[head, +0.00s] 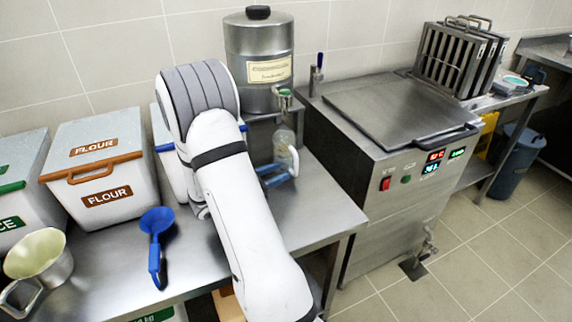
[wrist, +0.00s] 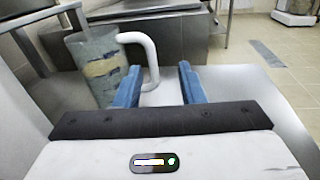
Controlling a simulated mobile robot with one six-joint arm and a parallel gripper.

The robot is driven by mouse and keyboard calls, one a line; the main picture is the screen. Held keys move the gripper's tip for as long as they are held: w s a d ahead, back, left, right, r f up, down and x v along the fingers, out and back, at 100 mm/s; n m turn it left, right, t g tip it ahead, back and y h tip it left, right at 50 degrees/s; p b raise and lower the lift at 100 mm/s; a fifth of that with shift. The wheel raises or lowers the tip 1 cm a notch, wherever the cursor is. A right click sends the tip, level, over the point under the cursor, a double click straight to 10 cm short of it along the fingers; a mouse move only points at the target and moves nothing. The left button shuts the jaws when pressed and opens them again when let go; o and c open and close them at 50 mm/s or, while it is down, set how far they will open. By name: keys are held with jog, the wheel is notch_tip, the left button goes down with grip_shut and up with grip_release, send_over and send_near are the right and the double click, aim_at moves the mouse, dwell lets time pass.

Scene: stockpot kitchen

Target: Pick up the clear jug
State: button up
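The clear jug (head: 284,141) stands upright on the steel counter, below the tap of the steel dispenser, its lower part hidden by my gripper. In the wrist view the jug (wrist: 93,65) is left of centre, its pale handle (wrist: 153,58) pointing right. My gripper (head: 273,176) is low beside the jug, its blue fingers spread. In the wrist view the gripper (wrist: 160,82) is open, with the handle showing in the gap, closer to the left finger. I cannot tell whether the handle is between the fingertips or just beyond them. Nothing is gripped.
The steel dispenser (head: 259,50) rises behind the jug. A fryer-like steel appliance (head: 385,150) stands close on the right. The counter right of my gripper is clear.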

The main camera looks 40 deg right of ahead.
aim_at(297, 162)
jog(key=shift+w+d+f+n, duration=0.25)
jog(key=shift+w+f+n, duration=0.05)
jog(key=shift+f+n, duration=0.15)
jog(key=shift+d+t+h, duration=0.3)
jog(key=shift+d, duration=0.05)
jog(key=d, duration=0.7)
jog(key=shift+s+r, duration=0.2)
jog(key=shift+s, duration=0.05)
jog(key=shift+c, duration=0.3)
grip_shut()
